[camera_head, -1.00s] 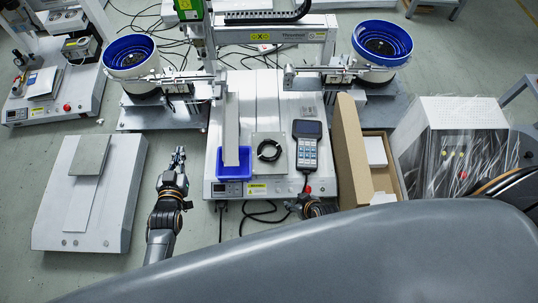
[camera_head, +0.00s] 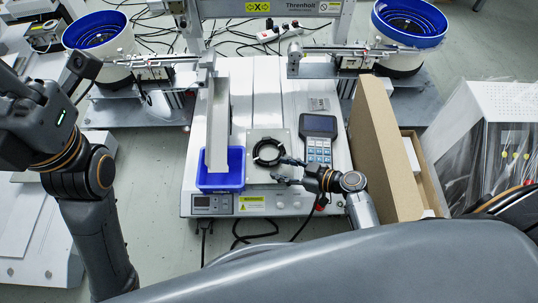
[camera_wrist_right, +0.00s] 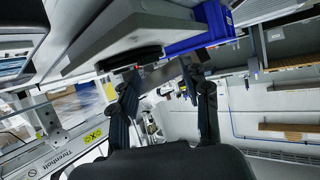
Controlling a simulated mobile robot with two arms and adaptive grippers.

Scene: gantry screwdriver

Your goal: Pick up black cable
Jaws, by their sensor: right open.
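The black cable (camera_head: 268,152) is a coiled ring lying on a small grey plate (camera_head: 254,137) on the white machine base. In the right wrist view the cable (camera_wrist_right: 130,58) shows edge-on as a dark disc close to the fingers. My right gripper (camera_head: 284,170) is open at the cable's front right edge. Both its fingers show in the wrist view (camera_wrist_right: 167,88), spread apart with nothing between them; I cannot tell whether one touches the cable. My left arm (camera_head: 85,190) is raised at the left, and its fingers are out of view.
A blue bin (camera_head: 222,182) stands left of the plate, with a metal chute (camera_head: 218,130) above it. A handheld controller (camera_head: 319,137) lies to the right. An open cardboard box (camera_head: 375,140) stands further right. Two blue feeder bowls (camera_head: 97,31) (camera_head: 409,20) stand behind.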

